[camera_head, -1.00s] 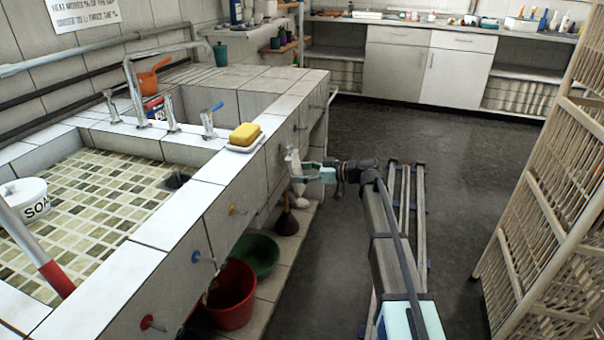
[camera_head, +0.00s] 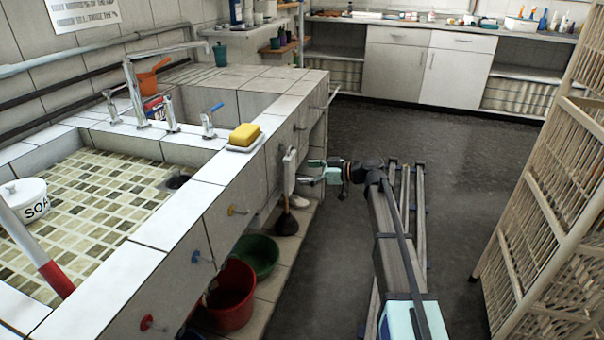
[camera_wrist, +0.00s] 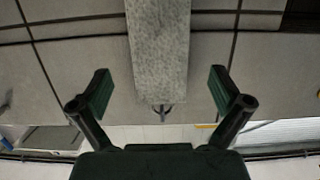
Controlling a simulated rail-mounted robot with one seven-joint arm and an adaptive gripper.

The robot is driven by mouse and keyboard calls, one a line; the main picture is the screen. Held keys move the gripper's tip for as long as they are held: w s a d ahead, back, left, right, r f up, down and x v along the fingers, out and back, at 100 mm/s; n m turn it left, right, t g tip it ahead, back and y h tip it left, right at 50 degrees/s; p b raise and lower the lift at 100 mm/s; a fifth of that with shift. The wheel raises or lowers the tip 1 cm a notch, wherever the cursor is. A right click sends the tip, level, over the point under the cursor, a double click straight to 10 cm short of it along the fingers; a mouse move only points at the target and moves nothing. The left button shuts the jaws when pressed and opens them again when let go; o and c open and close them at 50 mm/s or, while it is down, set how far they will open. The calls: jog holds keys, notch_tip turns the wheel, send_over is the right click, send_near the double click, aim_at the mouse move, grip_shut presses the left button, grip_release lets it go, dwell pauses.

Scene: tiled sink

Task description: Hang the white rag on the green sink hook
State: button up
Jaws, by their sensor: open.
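The white rag (camera_head: 290,172) hangs as a narrow strip against the tiled front of the sink, below the yellow sponge. In the wrist view the rag (camera_wrist: 160,45) is a speckled pale strip between and beyond my fingers. A small hook (camera_wrist: 163,109) shows at the rag's end there; its colour is unclear. My gripper (camera_head: 305,172) is open, just right of the rag. Its two dark green fingers (camera_wrist: 161,85) stand apart on either side of the strip, with clear gaps. No green hook can be made out in the head view.
A yellow sponge (camera_head: 245,134) sits on the ledge. A plunger (camera_head: 286,222), green basin (camera_head: 256,256) and red bucket (camera_head: 231,295) stand below. A wicker rack (camera_head: 550,190) stands right; floor between is open.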

jog(key=v, duration=1)
jog(key=s+d+f+m+g+h, duration=0.3)
jog(key=s+f+m, duration=0.1)
jog(key=s+f, duration=0.55)
jog(key=s+d+f+m+g+h, duration=0.25)
jog(key=s+f+m+h, duration=0.2)
jog(key=s+f, duration=0.55)
jog(key=s+d+f+m+g+h, duration=0.25)
jog(key=s+d+f+m, duration=0.2)
jog(key=s+f, duration=0.6)
jog(key=s+d+f+m+g+h, duration=0.15)
jog(key=s+f, duration=0.25)
jog(key=s, duration=0.6)
jog(key=s+d+f+m+g+h, duration=0.1)
jog(key=s+d+f+g+h, duration=0.2)
jog(key=s, duration=0.8)
jog(key=s+d+f+m+g+h, duration=0.1)
jog(key=s+d+f+g+h, duration=0.2)
jog(key=s, duration=0.7)
jog(key=a+r+t+y+p, duration=0.2)
jog(key=r+t+p, duration=0.3)
jog(key=r+p, duration=0.8)
jog(key=a+n+p, duration=0.1)
jog(key=p, duration=1.4)
jog(key=shift+s+r+p, duration=0.3)
jog(key=shift+r, duration=0.1)
jog(key=shift+a+f+t, duration=0.1)
jog(key=shift+a+t, duration=0.05)
jog(key=shift+t, duration=0.1)
